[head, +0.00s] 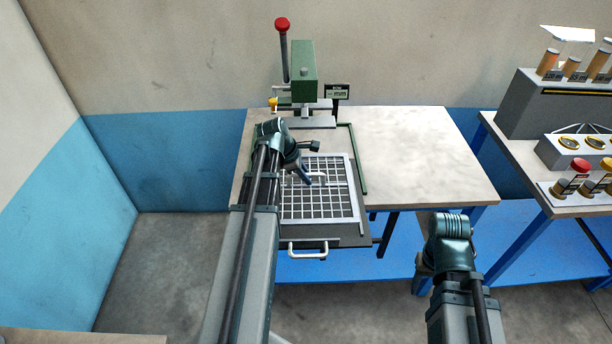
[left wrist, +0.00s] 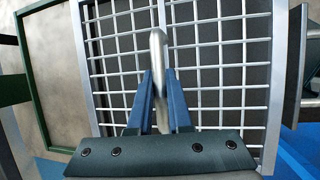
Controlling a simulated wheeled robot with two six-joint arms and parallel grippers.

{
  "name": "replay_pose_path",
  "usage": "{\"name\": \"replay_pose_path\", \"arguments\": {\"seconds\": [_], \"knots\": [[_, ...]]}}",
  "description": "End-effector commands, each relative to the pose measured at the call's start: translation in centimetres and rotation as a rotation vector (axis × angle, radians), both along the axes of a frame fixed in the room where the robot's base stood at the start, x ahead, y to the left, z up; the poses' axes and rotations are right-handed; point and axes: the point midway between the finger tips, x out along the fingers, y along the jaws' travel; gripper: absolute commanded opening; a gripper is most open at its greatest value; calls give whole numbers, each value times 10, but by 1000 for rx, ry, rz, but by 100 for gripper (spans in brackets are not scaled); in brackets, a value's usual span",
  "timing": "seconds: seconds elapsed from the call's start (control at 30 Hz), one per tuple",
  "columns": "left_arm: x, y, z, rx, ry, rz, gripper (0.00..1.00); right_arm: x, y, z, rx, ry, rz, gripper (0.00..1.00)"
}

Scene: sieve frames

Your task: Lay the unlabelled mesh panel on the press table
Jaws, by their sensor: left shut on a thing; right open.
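The mesh panel (head: 322,205), a pale wire grid in a grey frame with a bar handle, is over the dark plate (head: 352,240) at the left of the bench. It fills much of the left wrist view (left wrist: 210,85). My left gripper (head: 306,179) is shut on the panel's handle (left wrist: 158,50), its blue fingers on either side of the bar. Whether the panel rests flat on the plate or hangs just above it, I cannot tell. No label shows on the visible mesh. My right arm shows at lower right in the head view; its fingers are hidden.
A green press (head: 304,75) with a red-knobbed lever (head: 283,50) stands behind the panel. A green frame (head: 353,160) lies around the back right. The plate has a white front handle (head: 308,252). The bench (head: 425,150) is clear to the right; a second bench holds jars and knobs.

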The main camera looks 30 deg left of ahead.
Motion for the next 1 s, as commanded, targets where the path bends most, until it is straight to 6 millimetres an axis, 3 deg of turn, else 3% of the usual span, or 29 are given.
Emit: {"name": "replay_pose_path", "arguments": {"seconds": [0.5, 0.97, 1.0], "knots": [[0, 0, -43, 0, -1, 0, 0, 0, 0, -43, 0, 0, 0, 50], [0, 0, -48, 0, -1, 0, 0, 0, 0, -48, 0, 0, 0, 50], [0, 0, -48, 0, -1, 0, 21, 0, 0, -48, 0, 0, 0, 50]]}}
